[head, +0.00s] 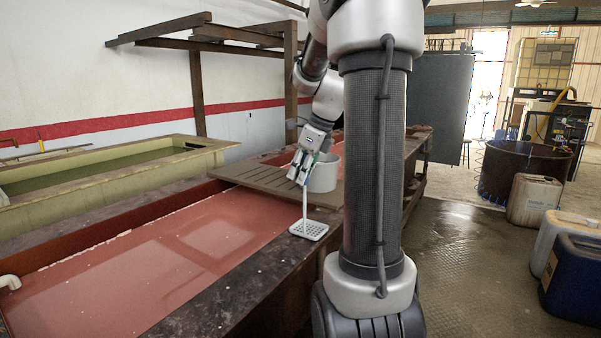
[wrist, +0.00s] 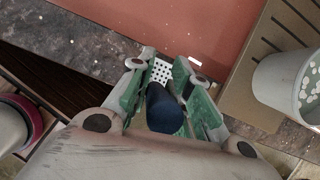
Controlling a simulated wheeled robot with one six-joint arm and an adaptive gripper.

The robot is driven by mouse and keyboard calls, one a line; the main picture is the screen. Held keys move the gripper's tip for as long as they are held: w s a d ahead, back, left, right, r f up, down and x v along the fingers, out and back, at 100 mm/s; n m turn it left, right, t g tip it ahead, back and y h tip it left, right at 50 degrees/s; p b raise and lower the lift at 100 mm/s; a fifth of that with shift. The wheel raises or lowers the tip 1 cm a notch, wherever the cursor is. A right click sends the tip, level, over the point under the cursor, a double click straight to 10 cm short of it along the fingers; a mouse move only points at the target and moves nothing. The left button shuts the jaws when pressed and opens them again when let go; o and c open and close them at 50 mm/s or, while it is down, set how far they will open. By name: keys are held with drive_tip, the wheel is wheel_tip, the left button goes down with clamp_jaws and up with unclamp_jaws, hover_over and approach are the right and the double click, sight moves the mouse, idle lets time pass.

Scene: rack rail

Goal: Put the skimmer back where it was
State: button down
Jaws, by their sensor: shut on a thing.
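The skimmer (head: 309,230) is a pale perforated square plate on an upright thin handle. In the head view the plate is level, over or on the dark rim (head: 262,268) of the red tank; I cannot tell whether it touches. My gripper (head: 302,181) is above the plate, shut on the upper handle. In the wrist view my gripper (wrist: 160,80) has its green-padded fingers on both sides of the skimmer's dark blue handle end (wrist: 164,112). The holed plate shows beyond it, partly hidden by the handle and fingers.
A pale bucket (head: 324,175) stands close right of my gripper, by a slatted board (head: 262,180) across the tank. It also shows in the wrist view (wrist: 265,88). Red liquid (head: 150,270) fills the tank. Jerrycans (head: 534,200) stand on the floor at right.

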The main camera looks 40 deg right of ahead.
drive_tip(key=shift+f, duration=0.1)
drive_tip(key=c, duration=1.3)
unclamp_jaws()
drive_tip(key=v, duration=1.2)
drive_tip(key=s+a+f+n, duration=0.3)
drive_tip(key=s+a+n, duration=0.2)
drive_tip(key=n, duration=0.5)
drive_tip(key=s+a+f+n+h, duration=0.1)
drive_tip(key=s+a+f+n, duration=0.3)
drive_tip(key=n, duration=0.6)
drive_tip(key=s+a+f+n+h, duration=0.1)
drive_tip(key=s+a+f+n, duration=0.2)
drive_tip(key=s+a+n, duration=0.3)
drive_tip(key=shift+s+a+f+n, duration=0.2)
drive_tip(key=shift+n, duration=0.9)
drive_tip(key=shift+s+a+f+n, duration=0.15)
drive_tip(key=shift+a+n, duration=0.05)
drive_tip(key=shift+n, duration=0.9)
